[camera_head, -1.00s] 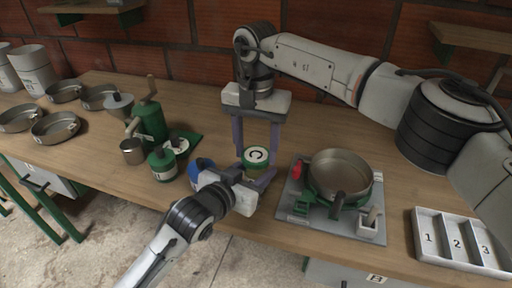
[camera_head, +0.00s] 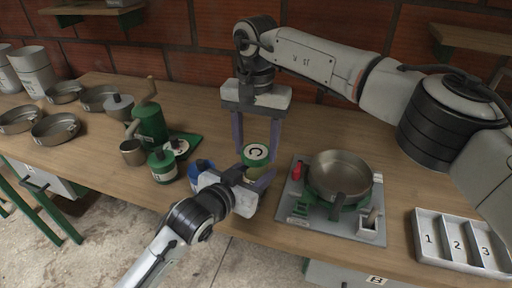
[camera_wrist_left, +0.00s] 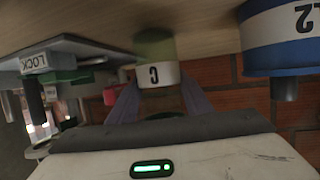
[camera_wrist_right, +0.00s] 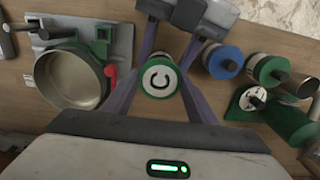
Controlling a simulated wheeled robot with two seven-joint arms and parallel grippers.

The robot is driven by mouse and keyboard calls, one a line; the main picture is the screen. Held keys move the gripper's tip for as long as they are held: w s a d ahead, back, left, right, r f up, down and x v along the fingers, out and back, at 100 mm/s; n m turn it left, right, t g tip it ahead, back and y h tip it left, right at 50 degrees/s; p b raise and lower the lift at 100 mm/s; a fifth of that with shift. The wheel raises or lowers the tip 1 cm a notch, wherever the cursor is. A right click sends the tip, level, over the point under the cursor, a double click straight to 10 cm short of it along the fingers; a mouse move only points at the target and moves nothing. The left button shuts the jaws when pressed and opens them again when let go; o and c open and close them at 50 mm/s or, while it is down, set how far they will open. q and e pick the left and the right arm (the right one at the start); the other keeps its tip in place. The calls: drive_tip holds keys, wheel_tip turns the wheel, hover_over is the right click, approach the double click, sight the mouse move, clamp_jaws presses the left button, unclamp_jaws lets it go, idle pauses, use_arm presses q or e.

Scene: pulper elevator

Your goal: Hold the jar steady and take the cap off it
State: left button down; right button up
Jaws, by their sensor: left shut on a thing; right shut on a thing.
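In the left wrist view the jar (camera_wrist_left: 157,62) is olive with a white band marked C. My left gripper (camera_head: 250,180) is shut on the jar from the front. I cannot tell exactly how wide the gap between cap and jar is.
A grey board with a metal pan (camera_head: 339,174) stands close on the right. A blue jar (camera_head: 201,167), a green jar (camera_head: 162,166) and a green pulper (camera_head: 150,122) are on the left. A numbered tray (camera_head: 455,240) lies at the far right. The bench behind is clear.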

sight(256, 152)
drive_tip(key=shift+r, duration=0.5)
drive_tip(key=shift+r, duration=2.05)
use_arm(q)
drive_tip(key=c, duration=0.8)
unclamp_jaws()
drive_tip(key=shift+c, duration=0.2)
drive_tip(key=shift+s, duration=0.1)
